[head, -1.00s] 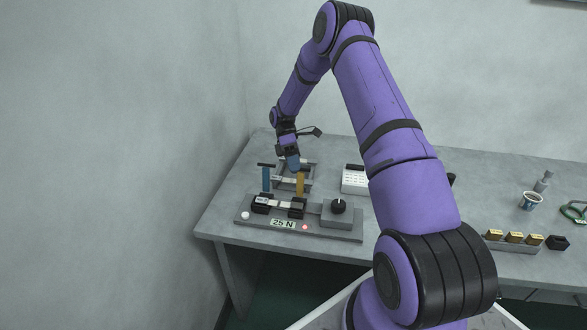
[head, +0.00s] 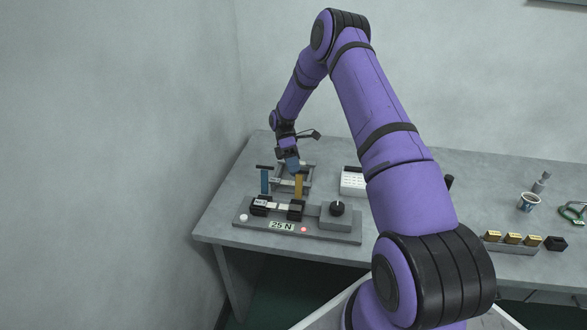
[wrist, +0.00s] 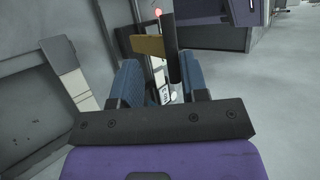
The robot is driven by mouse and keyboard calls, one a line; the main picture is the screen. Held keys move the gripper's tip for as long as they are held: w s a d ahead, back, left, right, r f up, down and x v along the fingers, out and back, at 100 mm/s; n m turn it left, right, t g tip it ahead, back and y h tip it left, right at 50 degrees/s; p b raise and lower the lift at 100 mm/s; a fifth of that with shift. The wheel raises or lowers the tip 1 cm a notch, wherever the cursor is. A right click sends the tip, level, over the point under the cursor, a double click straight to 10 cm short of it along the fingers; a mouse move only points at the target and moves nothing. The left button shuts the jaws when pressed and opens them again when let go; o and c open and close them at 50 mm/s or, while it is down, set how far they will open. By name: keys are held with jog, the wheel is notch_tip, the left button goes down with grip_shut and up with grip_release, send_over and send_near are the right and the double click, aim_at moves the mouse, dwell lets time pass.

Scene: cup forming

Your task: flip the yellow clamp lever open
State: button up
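The yellow clamp lever (head: 298,184) stands upright on the fixture (head: 347,237) in the head view. In the wrist view the yellow lever (wrist: 150,46) shows ahead of the fingers, with a dark crossbar (wrist: 171,48) at its end. My gripper (head: 292,167) points down just above the lever's top. In the wrist view my gripper (wrist: 160,88) has its two blue fingers apart. The crossbar's near end reaches close to the right finger; I cannot tell whether they touch.
A black knob (head: 337,208) and a 25 N display (head: 282,226) sit on the fixture. A white box (head: 352,184), a cup (head: 528,202) and several yellow-topped blocks (head: 513,238) stand to the right. The wall is close on the left.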

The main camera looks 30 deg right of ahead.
jog(key=shift+a+r, duration=0.1)
dwell(0.4)
jog(key=v, duration=1.1)
dwell(0.3)
